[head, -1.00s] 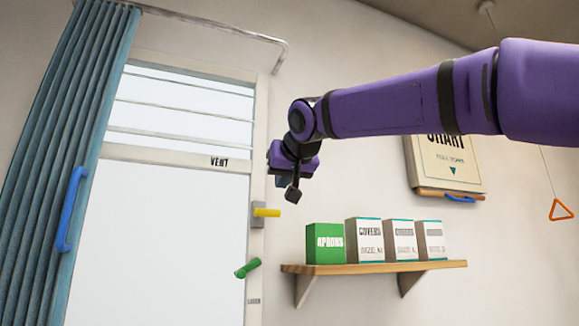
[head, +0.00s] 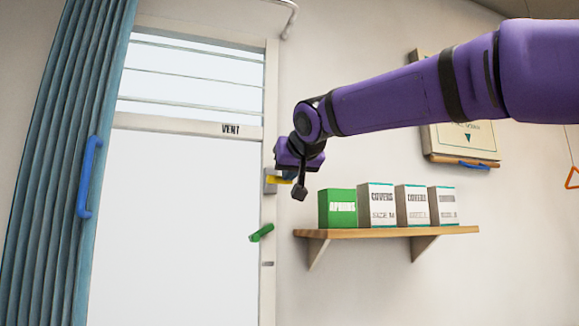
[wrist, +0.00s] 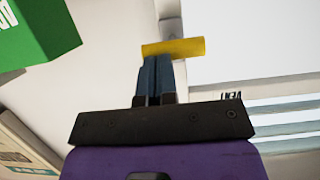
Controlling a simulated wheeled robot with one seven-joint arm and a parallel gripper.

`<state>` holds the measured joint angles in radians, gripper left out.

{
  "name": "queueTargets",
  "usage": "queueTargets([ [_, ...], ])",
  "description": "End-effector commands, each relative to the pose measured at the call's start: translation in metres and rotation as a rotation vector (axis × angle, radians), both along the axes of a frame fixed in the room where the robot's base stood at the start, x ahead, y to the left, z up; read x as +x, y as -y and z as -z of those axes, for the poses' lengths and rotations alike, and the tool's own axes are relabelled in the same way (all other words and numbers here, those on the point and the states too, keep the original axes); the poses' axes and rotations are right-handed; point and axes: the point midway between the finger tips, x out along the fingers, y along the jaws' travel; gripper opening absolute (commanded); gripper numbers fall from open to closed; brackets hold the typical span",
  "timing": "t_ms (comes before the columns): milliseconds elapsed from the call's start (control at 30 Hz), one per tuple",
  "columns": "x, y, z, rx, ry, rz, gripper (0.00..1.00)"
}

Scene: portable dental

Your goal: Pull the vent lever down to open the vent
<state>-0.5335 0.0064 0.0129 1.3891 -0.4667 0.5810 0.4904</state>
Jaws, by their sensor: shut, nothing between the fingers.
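The yellow vent lever (head: 274,180) sticks out roughly level from a grey plate (head: 268,186) on the window frame, below and right of the VENT label (head: 231,129). My gripper (head: 290,172) is in front of the lever and partly covers it. In the wrist view the lever (wrist: 175,47) lies crosswise just beyond my gripper (wrist: 156,60). The fingers are shut together with nothing between them. Their tips are very close to the lever's side, and I cannot tell if they touch. The vent slats (head: 190,80) span the window's top.
A green handle (head: 262,232) sits lower on the frame. A shelf (head: 385,232) with a green box (head: 337,208) and several white boxes stands close to the right. A blue curtain (head: 65,160) with a blue handle (head: 88,177) hangs left. A chart (head: 460,142) hangs right.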

Motion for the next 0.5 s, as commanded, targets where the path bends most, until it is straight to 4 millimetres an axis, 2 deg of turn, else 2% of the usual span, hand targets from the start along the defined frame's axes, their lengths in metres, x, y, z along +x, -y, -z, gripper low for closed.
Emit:
queueTargets([
  [33, 0.0, 0.001, 0.008, -0.003, -0.003, 0.002, 0.0],
  [167, 0.001, 0.001, 0.02, -0.003, -0.002, 0.002, 0.0],
  [500, 0.001, 0.0, 0.022, 0.0, 0.0, 0.001, 0.0],
])
